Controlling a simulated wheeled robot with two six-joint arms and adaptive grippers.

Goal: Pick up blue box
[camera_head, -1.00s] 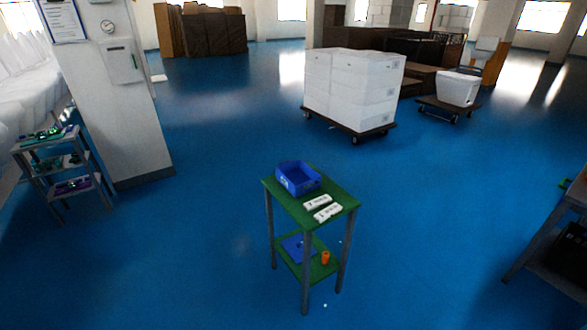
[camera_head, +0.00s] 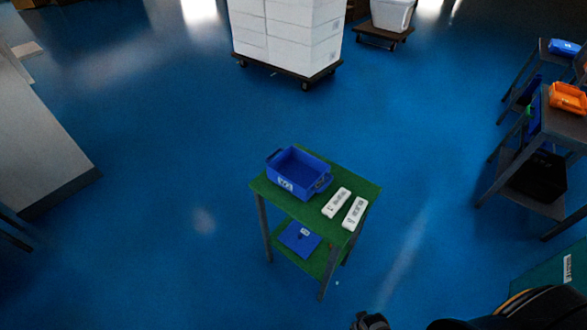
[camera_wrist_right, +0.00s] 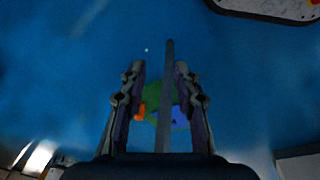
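The blue box (camera_head: 297,174) is an open-topped bin with side handles and a white label. It stands upright on the left part of the small green table (camera_head: 315,218) in the head view. My right gripper (camera_wrist_right: 158,68) is open and empty in the right wrist view. It looks toward a green surface with a blue item (camera_wrist_right: 180,119), an orange thing (camera_wrist_right: 139,112) and a grey post. Part of my right arm shows at the bottom right of the head view, apart from the box. My left gripper is not in view.
Two white labelled blocks (camera_head: 346,207) lie right of the box. A flat blue item (camera_head: 299,237) lies on the lower shelf. A cart of white boxes (camera_head: 285,38) stands behind. Dark tables with an orange bin (camera_head: 568,97) stand right. Blue floor around the table is clear.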

